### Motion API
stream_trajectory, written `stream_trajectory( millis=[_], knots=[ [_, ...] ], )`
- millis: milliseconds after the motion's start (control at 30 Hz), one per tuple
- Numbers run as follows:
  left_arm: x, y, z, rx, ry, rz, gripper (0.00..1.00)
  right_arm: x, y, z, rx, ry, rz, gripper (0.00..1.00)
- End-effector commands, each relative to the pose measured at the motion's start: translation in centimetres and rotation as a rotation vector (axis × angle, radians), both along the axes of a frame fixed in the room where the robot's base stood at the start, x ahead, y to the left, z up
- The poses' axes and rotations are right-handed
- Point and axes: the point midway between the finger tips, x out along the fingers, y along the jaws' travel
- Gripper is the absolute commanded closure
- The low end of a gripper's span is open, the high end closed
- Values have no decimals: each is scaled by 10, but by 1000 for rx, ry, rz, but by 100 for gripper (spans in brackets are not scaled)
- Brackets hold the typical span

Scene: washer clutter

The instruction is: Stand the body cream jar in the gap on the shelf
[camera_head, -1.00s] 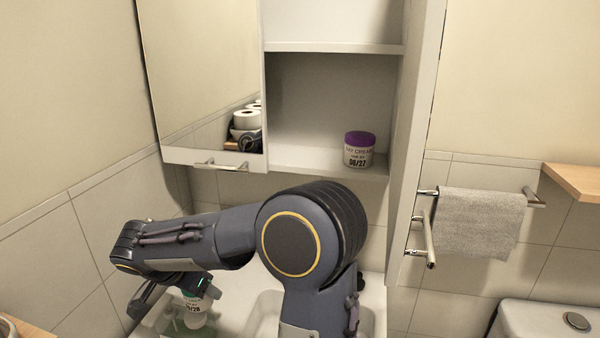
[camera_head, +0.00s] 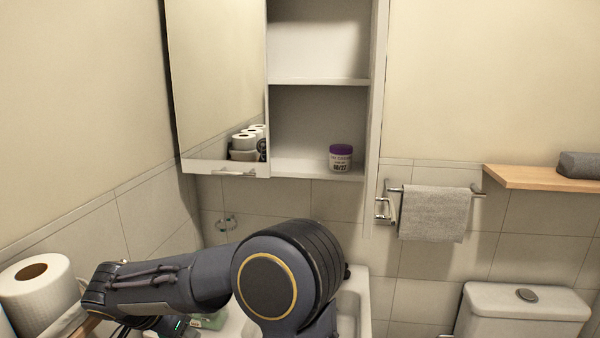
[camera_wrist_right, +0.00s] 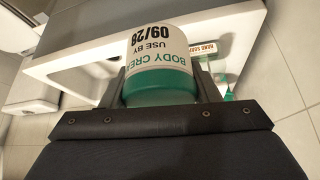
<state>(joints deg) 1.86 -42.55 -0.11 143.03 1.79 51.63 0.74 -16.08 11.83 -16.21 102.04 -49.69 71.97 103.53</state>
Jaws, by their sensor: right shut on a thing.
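The body cream jar (camera_wrist_right: 158,55), white with a green lid and "USE BY 09/28", is in the right wrist view. It sits between the two fingers of my right gripper (camera_wrist_right: 161,85), which is shut on it, and its print reads upside down there. In the head view my right arm crosses low over the basin, and its fingers are mostly hidden. The open cabinet's lower shelf (camera_head: 298,168) is above and beyond the arm. A purple-lidded cream jar (camera_head: 340,160) stands at its right end, with bare shelf to its left. My left gripper is not in view.
A mirrored door (camera_head: 215,80) covers the cabinet's left part. A toilet roll (camera_head: 38,290) stands at lower left. A wooden wall shelf (camera_head: 520,178) juts out at right.

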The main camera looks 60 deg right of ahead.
Motion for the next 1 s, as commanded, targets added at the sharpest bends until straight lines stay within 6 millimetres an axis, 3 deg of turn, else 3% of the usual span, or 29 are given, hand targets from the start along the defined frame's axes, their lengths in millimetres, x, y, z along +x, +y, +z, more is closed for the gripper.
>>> stream_trajectory(
  millis=[467, 1000],
  knots=[
    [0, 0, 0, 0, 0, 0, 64, 11, 30, -27, 0, 2, 273, 73],
    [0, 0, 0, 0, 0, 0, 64, 43, 110, -99, 2, 5, 1013, 73]
  ],
)
